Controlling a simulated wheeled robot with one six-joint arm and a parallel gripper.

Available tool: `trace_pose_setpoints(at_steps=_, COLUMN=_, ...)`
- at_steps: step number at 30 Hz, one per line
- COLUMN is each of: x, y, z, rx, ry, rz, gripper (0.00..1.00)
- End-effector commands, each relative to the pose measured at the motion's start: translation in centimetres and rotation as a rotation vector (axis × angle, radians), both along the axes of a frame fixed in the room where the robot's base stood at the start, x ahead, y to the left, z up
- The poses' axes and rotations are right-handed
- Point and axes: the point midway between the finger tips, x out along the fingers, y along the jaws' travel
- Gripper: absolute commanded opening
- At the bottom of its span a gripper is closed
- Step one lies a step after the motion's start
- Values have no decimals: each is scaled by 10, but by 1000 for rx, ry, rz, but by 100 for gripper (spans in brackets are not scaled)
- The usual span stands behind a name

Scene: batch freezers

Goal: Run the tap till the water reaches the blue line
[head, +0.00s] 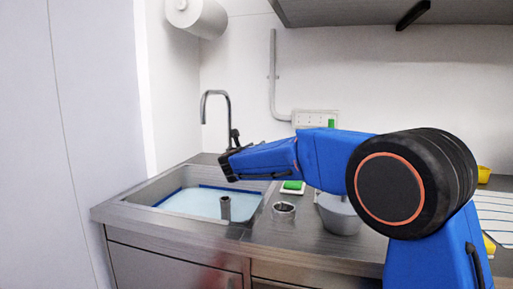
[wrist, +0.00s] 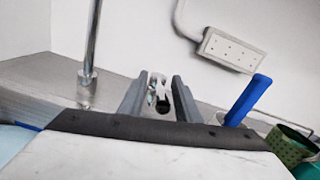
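The steel sink (head: 140,213) holds pale water (head: 195,204), and a blue line (head: 215,188) shows along its back and left walls, just above the water. A grey standpipe (head: 225,207) rises from the water. The gooseneck tap (head: 229,110) stands behind the sink; I see no stream from its spout. Its post (wrist: 93,40) is left of my gripper in the wrist view. My gripper (head: 235,138) is by the tap's base. Its fingers (wrist: 158,88) are apart, with a small shiny and white fitting (wrist: 160,86) between or beyond them; contact cannot be told.
Right of the sink are a metal cup (head: 284,210), a green sponge (head: 293,186) on a white dish and a grey tub (head: 339,214). In the wrist view, a blue handle (wrist: 248,100) and a green container (wrist: 288,145) stand at right. A socket box (wrist: 232,49) is on the wall.

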Motion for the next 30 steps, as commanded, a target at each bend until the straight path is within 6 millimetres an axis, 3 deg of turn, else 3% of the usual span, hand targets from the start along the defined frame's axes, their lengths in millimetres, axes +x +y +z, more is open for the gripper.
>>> trace_pose_setpoints(at_steps=7, x=-2, y=0, z=-1, rx=0, ry=1, rz=1, gripper=31)
trace_pose_setpoints(at_steps=11, x=-13, y=3, z=0, rx=0, ry=0, rz=2, gripper=31)
trace_pose_setpoints(at_steps=30, x=-134, y=26, z=-1, rx=0, ry=1, rz=3, gripper=31)
